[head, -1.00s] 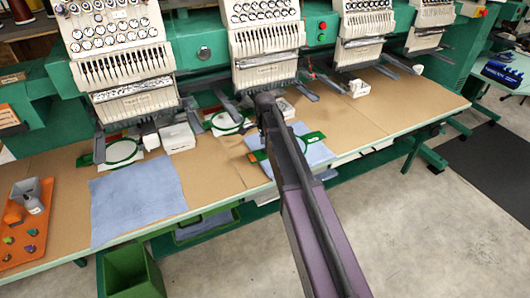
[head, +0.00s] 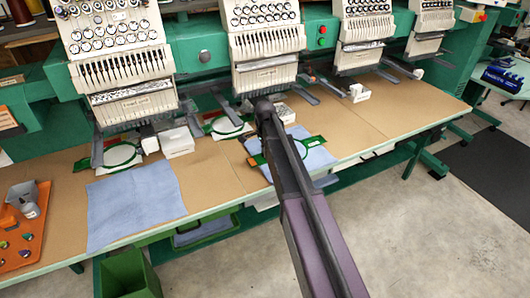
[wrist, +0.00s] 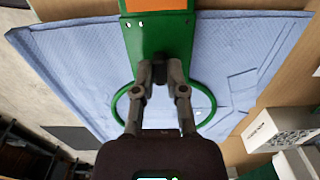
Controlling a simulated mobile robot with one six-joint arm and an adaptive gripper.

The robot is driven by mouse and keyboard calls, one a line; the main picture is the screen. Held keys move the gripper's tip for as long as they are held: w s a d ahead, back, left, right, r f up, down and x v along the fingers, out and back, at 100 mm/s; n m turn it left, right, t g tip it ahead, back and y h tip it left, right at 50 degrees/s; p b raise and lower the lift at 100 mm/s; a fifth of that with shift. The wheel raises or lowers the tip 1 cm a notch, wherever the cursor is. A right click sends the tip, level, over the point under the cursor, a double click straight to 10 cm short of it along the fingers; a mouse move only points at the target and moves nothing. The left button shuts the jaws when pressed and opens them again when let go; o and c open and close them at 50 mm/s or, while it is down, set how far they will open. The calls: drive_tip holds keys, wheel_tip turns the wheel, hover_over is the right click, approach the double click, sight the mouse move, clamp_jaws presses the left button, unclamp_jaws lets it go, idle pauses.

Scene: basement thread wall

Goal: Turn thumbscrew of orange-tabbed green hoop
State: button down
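The green hoop with the orange tab (wrist: 155,5) lies on a blue cloth (wrist: 82,65). In the wrist view its green bracket (wrist: 160,38) runs up from the ring (wrist: 124,100), whose lower part is hidden by my gripper. My gripper (wrist: 160,74) is over the hoop, at the bracket's near end. In the head view my arm covers the gripper and much of the hoop; the orange tab (head: 257,160) shows left of the arm.
Embroidery heads (head: 265,50) overhang the back of the brown table (head: 212,170). Other green hoops (head: 121,154) and white boxes (head: 177,141) lie beneath them. Another blue cloth (head: 135,205) and an orange tray (head: 28,250) are to the left.

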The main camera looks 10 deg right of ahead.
drive_tip(key=shift+n, duration=0.3)
drive_tip(key=n, duration=2.9)
idle(0.5)
